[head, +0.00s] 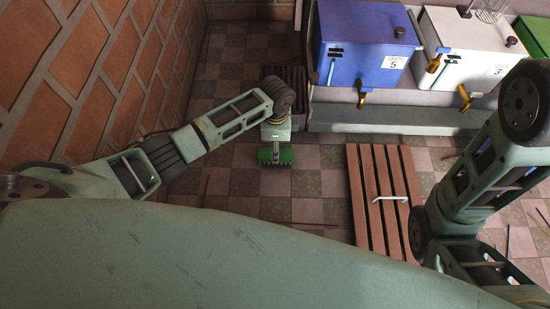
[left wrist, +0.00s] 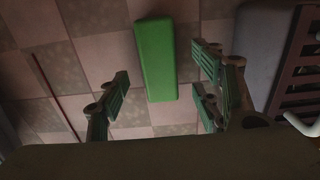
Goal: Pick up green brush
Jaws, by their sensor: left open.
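The green brush (head: 286,156) lies on the checkered floor, below the end of my left arm in the head view. In the left wrist view the brush (left wrist: 155,55) shows as a long green block, with its near end reaching between the finger tips. My left gripper (left wrist: 160,84) is open, with one finger left of the brush and the others right of it, with gaps on both sides. In the head view the left gripper (head: 275,149) partly covers the brush. My right gripper is out of view; only right arm links show.
A brick wall (head: 90,75) runs along the left. A blue box (head: 362,45) and a white box (head: 460,40) stand on a raised ledge (head: 400,118) at the back right. A wooden slatted panel (head: 367,205) with a white handle lies right of the brush. Thin sticks lie on the floor.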

